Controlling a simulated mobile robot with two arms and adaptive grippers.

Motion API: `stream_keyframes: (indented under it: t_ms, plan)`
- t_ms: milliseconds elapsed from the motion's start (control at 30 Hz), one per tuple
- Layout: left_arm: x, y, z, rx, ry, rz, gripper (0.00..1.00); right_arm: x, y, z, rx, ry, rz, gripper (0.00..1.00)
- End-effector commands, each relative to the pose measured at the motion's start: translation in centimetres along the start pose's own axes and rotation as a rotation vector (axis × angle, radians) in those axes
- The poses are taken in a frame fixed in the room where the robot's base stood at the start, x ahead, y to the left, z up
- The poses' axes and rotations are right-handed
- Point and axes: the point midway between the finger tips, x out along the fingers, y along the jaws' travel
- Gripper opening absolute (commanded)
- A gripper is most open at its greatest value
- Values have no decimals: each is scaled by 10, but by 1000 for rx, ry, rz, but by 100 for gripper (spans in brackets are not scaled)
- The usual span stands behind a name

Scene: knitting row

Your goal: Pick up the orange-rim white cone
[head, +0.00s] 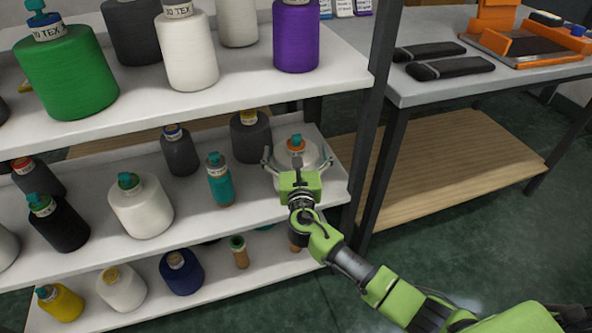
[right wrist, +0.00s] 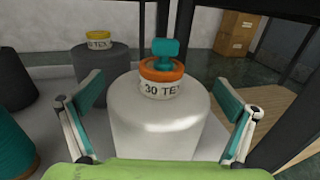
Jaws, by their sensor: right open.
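The orange-rim white cone (head: 303,152) stands upright at the right end of the middle shelf (head: 247,203). In the right wrist view the white cone (right wrist: 163,122) has an orange band, a "30 TEX" label and a teal top. My right gripper (head: 296,165) is open at this cone. In the right wrist view its fingers (right wrist: 162,118) stand on either side of the cone, with gaps visible between them and the cone. The cone's lower part is hidden by my gripper. My left gripper is not in view.
A dark grey cone (head: 250,140) with a yellow rim stands just left, and a teal cone (head: 220,185) is nearby. A dark post (head: 372,120) rises close on the right. A workbench (head: 420,90) stands beyond it.

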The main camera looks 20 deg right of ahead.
Motion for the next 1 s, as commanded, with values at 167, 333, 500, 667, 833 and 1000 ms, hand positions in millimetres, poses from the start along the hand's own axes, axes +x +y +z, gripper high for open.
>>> stream_keyframes:
  t_ms: [167, 333, 500, 667, 833, 1000]
  plan:
    - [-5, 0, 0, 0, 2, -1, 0, 5, 0, 0, 1, 1, 1, 100]
    - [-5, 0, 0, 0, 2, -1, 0, 5, 0, 0, 1, 1, 1, 90]
    - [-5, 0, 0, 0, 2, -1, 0, 5, 0, 0, 0, 1, 0, 45]
    - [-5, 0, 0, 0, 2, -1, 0, 5, 0, 3, 1, -4, 1, 32]
    - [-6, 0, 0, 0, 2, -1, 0, 5, 0, 3, 1, -4, 1, 32]
    - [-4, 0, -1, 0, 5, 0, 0, 5, 0, 8, 1, -4, 0, 32]
